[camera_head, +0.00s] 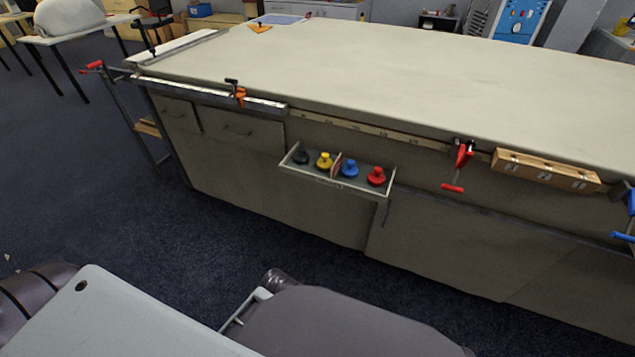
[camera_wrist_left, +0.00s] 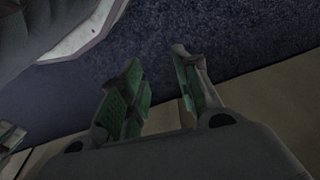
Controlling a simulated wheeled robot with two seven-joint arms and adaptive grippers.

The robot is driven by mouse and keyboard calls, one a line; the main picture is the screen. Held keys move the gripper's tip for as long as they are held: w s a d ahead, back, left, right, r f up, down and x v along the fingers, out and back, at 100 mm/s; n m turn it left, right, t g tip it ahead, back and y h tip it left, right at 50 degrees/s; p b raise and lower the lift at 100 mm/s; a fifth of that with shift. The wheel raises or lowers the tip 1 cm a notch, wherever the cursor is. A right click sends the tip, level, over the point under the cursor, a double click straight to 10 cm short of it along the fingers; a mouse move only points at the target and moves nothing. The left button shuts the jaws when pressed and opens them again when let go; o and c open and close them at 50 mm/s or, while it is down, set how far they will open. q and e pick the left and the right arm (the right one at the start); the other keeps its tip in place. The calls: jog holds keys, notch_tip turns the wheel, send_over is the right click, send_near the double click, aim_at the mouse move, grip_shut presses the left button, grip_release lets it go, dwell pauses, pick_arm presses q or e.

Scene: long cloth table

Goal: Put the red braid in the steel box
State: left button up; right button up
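I cannot make out a red braid or a steel box in either view. A red spool-like piece (camera_head: 376,177) sits at the right end of a small tray (camera_head: 330,183) fixed to the table's front, in the head view. My left gripper (camera_wrist_left: 160,72) shows in the left wrist view with its two green-padded fingers apart and nothing between them. Dark blue carpet and a beige surface lie behind the fingers. My right gripper is not clearly seen in either view.
The tray also holds black (camera_head: 301,157), yellow (camera_head: 324,161) and blue (camera_head: 350,168) pieces. Carpet (camera_head: 100,200) is clear at left.

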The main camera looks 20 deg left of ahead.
pick_arm(q)
jog(key=w+a+r+m+t+y+b, duration=0.1)
jog(key=w+a+r+t, duration=0.2)
jog(key=w, duration=0.4)
jog(key=w+a+r+t+y+b, duration=0.1)
jog(key=w+a+r, duration=0.1)
jog(key=w+r, duration=0.4)
jog(key=w+a+r+m+t+y+b, duration=0.1)
jog(key=w+a+r+t, duration=0.15)
jog(key=w, duration=0.55)
jog(key=w+d+r+n+t+h, duration=0.1)
jog(key=w+d+r+n+t, duration=0.1)
jog(key=r, duration=0.5)
jog(key=w+d+r+n+t+h, duration=0.1)
jog(key=w+d+r+n+t, duration=0.1)
jog(key=w+r+t, duration=0.3)
notch_tip(320, 180, up, 3)
jog(key=shift+d+f+t+h, duration=0.1)
jog(key=shift+d+t+h, duration=0.05)
jog(key=shift+t+h, duration=0.3)
pick_arm(e)
jog(key=shift+t+y, duration=0.3)
jog(key=shift+t, duration=0.1)
jog(key=r, duration=0.1)
jog(key=w+r, duration=0.1)
jog(key=r, duration=0.1)
jog(key=a+r, duration=0.1)
jog(key=shift+w+r, duration=0.15)
jog(key=shift+r, duration=0.15)
